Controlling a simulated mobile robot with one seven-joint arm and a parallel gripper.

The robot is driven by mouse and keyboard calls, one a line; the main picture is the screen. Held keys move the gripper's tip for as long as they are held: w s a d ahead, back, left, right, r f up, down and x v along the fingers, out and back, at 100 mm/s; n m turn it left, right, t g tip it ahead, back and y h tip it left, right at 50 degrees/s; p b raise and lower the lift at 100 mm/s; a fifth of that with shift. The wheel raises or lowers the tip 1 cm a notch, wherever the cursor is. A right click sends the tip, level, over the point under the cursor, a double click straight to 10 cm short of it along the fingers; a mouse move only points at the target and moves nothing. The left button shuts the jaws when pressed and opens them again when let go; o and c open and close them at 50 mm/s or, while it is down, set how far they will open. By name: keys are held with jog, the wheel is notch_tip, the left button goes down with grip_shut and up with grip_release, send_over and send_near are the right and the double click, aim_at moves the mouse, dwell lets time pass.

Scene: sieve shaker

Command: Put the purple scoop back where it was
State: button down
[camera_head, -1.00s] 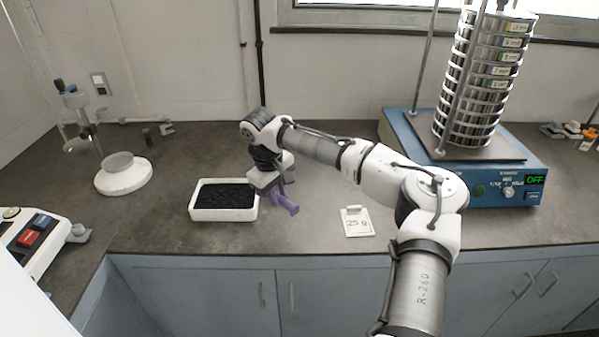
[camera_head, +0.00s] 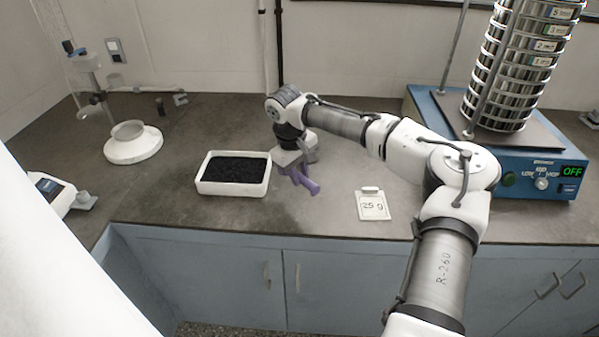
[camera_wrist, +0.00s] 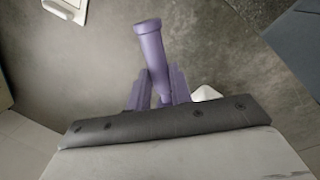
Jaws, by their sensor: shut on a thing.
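The purple scoop (camera_head: 301,181) is at my gripper (camera_head: 292,167), just right of the white tray of black grains in the head view. In the wrist view the scoop's handle (camera_wrist: 151,45) points away from my gripper (camera_wrist: 158,102), whose jaws are shut on it. The scoop's bowl is hidden behind the gripper. I cannot tell whether the scoop touches the bench.
The white tray (camera_head: 233,189) of black grains stands left of the gripper. The sieve shaker (camera_head: 541,178), showing OFF, is at the right. A white-based stand (camera_head: 133,148) is at the left.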

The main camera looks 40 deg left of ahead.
notch_tip(320, 180, down, 3)
jog(key=shift+f+b, duration=0.1)
jog(key=shift+b, duration=1.05)
jog(key=shift+f, duration=1.85)
jog(key=c, duration=1.2)
grip_release()
jog(key=shift+o, duration=0.2)
notch_tip(320, 180, up, 14)
jog(key=s+a+b, duration=0.1)
jog(key=s+b, duration=0.1)
jog(key=shift+f, duration=0.15)
